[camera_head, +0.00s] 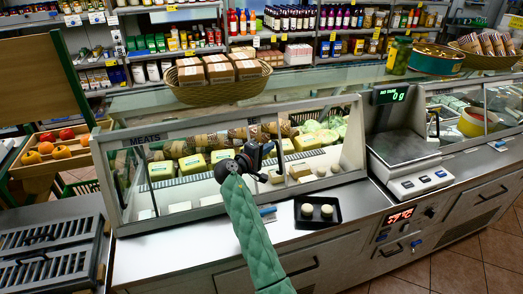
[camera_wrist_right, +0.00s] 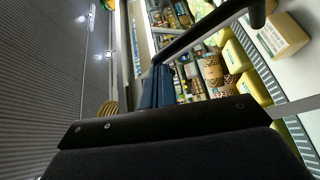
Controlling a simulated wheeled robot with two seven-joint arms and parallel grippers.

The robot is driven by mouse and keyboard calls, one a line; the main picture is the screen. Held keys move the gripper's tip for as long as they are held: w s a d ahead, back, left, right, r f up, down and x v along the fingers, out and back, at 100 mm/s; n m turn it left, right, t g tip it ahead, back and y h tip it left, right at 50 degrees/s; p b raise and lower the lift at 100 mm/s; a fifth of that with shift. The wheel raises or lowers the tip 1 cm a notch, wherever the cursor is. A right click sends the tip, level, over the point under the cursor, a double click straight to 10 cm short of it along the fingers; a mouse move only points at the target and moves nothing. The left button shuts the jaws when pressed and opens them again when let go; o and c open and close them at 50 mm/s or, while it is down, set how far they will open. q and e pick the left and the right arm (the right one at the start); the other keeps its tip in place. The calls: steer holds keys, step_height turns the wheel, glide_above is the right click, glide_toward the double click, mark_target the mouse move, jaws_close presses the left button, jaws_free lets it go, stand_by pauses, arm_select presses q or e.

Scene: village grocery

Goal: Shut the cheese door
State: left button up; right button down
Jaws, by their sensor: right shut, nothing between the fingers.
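The glass-fronted case (camera_head: 147,139) labelled MEATS stands at centre left in the head view, with yellow and white cheese blocks (camera_head: 193,166) behind its sloped glass. I cannot tell whether its glass door is fully shut. My right gripper (camera_head: 267,150), on a green-sleeved arm from below, is in front of this glass, shut and empty. A black bar handle (camera_wrist_right: 212,27) crosses the right wrist view close to my dark blue fingers (camera_wrist_right: 165,86). Contact between them is unclear. My left gripper is out of view.
A black tray (camera_head: 317,211) with two round white pieces lies on the counter by my arm. A scale (camera_head: 405,150) stands right of the case, before a second glass case (camera_head: 500,101). A basket (camera_head: 220,88) sits on top. Fruit crates (camera_head: 50,160) stand at left.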

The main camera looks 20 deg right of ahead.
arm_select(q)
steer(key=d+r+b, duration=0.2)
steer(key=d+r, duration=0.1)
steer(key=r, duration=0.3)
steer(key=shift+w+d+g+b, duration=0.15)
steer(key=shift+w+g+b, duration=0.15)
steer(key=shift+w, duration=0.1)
arm_select(e)
steer(key=w+d, duration=0.1)
steer(key=d, duration=3.4)
steer(key=shift+d+r, duration=0.2)
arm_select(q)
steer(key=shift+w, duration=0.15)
